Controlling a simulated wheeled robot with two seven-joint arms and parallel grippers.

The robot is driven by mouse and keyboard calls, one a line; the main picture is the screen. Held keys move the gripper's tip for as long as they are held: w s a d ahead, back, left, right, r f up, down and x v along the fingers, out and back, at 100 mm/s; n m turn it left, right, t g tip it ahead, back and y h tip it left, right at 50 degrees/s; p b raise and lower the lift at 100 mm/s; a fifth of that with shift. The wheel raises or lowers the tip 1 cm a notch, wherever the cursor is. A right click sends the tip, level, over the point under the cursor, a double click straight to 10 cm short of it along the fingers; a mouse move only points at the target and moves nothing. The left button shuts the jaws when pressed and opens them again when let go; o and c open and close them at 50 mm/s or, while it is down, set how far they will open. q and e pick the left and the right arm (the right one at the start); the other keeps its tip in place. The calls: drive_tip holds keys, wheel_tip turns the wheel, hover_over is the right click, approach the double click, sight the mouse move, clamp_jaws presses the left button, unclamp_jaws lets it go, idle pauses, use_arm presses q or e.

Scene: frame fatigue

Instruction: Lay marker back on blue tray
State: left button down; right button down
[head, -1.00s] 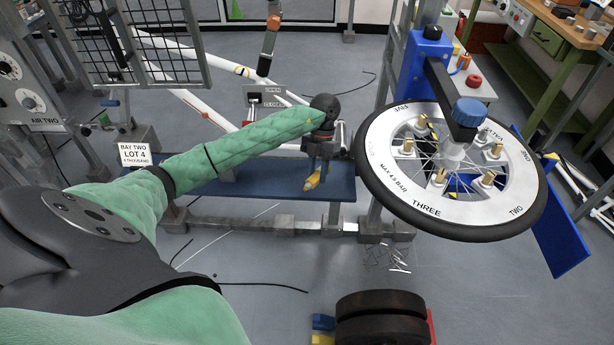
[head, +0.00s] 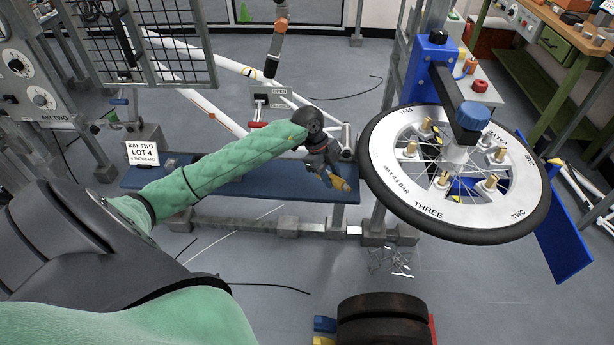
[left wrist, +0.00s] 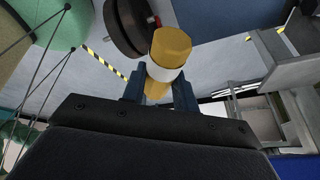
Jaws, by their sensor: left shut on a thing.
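The marker (head: 341,184) is a short yellow-gold piece. My left gripper (head: 332,179) is shut on it, above the right part of the blue tray. The marker tilts down to the right. In the left wrist view the marker (left wrist: 171,48), with a white band, sits between the fingers (left wrist: 158,88). The blue tray (head: 250,187) is a long flat strip on a grey frame, and its bare top shows. I cannot tell the exact gap between marker and tray. A blue patch shows at the lower right of the wrist view. My right gripper is not in view.
A spoked wheel (head: 418,206) with a white rim and brass pegs stands right of the gripper on a blue stand (head: 424,70). A lot sign (head: 142,153) is at the tray's left end. White tubes (head: 228,65) lie behind. Dark discs (head: 382,318) are at the bottom.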

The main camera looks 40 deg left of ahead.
use_arm(q)
drive_tip(key=n+t+y, duration=0.1)
drive_tip(key=n, duration=0.4)
drive_tip(key=shift+w, duration=0.1)
drive_tip(key=shift+n+t, duration=0.3)
drive_tip(key=shift+n, duration=0.8)
